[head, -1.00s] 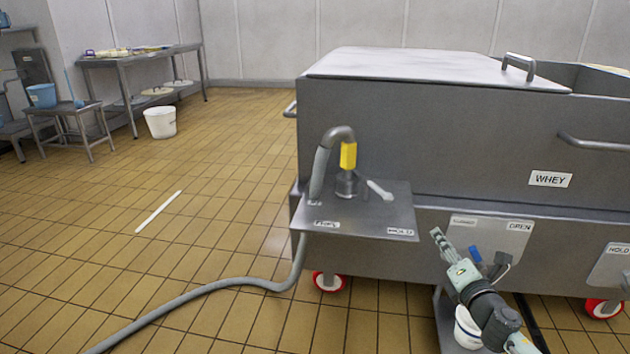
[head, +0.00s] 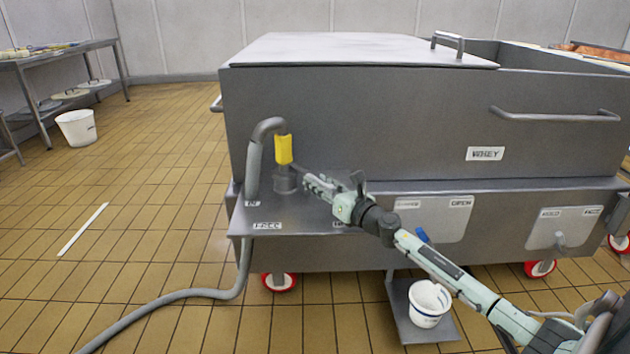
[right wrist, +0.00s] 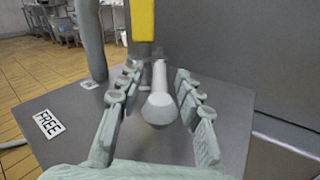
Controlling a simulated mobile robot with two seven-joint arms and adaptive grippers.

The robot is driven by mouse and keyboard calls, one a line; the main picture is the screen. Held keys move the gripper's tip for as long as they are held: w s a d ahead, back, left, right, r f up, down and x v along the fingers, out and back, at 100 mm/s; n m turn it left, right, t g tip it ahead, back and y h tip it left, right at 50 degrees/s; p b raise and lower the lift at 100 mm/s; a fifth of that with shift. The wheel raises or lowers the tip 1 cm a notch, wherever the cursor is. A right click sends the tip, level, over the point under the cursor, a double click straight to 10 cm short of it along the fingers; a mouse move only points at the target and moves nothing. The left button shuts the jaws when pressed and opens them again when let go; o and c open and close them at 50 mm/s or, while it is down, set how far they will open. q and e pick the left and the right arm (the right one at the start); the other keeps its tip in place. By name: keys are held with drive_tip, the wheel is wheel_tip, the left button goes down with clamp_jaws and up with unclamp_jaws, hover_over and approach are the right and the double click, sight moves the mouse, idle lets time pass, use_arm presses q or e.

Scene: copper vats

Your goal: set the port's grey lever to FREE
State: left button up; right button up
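The port (head: 286,182), with a yellow-collared hose (head: 284,149) above it, stands on a steel shelf (head: 240,222) of the vat. Its pale grey lever (right wrist: 159,95) points toward the camera in the right wrist view, away from the FREE label (right wrist: 48,123) at left. In the head view my gripper largely hides it. The FREE label also shows in the head view (head: 267,225); the label under my arm (head: 338,224) is mostly hidden. My right gripper (right wrist: 158,74) is open, its fingers on either side of the lever, with gaps visible. My left gripper is out of view.
The WHEY vat (head: 350,120) rises behind the shelf. Two plates with labels (head: 460,218) (head: 560,228) are on its lower front, right. A white bucket (head: 428,303) stands below. The grey hose (head: 170,297) runs over the floor; floor at left is mostly clear.

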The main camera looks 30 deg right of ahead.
drive_tip(key=shift+w, duration=0.9)
clamp_jaws()
